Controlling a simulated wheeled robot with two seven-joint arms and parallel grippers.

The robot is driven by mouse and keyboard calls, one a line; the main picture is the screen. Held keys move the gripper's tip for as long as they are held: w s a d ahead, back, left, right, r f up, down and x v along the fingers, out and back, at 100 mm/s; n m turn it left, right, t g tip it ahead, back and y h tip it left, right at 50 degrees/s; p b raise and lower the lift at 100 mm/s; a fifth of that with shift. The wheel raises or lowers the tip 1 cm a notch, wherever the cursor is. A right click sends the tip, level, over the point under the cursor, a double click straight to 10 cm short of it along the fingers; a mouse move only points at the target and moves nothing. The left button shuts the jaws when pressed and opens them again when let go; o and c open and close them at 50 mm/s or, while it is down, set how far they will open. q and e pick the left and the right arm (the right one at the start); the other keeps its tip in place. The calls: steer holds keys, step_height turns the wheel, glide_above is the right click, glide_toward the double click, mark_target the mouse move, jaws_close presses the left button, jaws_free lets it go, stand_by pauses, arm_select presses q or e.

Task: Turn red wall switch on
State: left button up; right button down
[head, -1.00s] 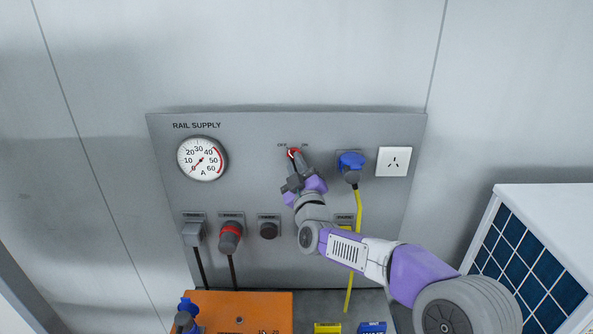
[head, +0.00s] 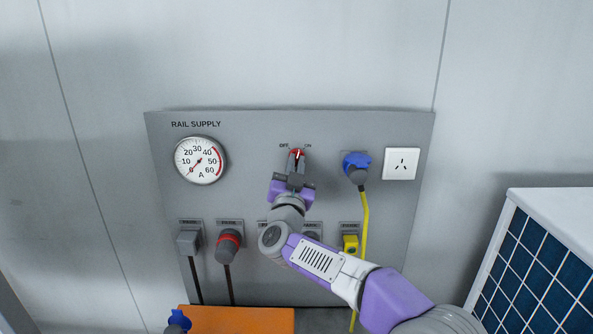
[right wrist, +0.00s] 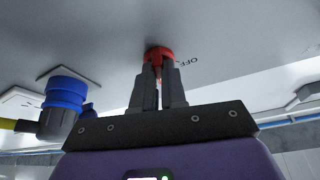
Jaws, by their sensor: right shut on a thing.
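The red switch (head: 298,152) is on the grey RAIL SUPPLY panel (head: 260,130), between the OFF and ON labels. Its white mark looks close to upright, between the two labels. My right gripper (head: 296,160) is shut on the red switch and partly covers it from below. In the right wrist view, the two dark fingers (right wrist: 160,78) clasp the red knob (right wrist: 159,54), with the OFF label beside it.
A dial gauge (head: 201,160) is left of the switch, its needle near 0. A blue plug (head: 356,166) with a yellow cable and a white socket (head: 402,163) are to the right. Several connectors line the panel below, near an orange box (head: 240,320).

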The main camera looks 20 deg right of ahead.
steer(key=m+g+h, duration=0.1)
steer(key=m, duration=0.1)
steer(key=m+g+h, duration=0.1)
steer(key=m, duration=0.5)
steer(key=shift+a+r+g+h, duration=0.15)
steer(key=shift+a+g+h, duration=0.05)
steer(key=shift+g+h, duration=0.2)
steer(key=c, duration=1.2)
jaws_free()
steer(key=v, duration=0.7)
steer(key=shift+s+a, duration=0.15)
steer(key=shift+s, duration=0.05)
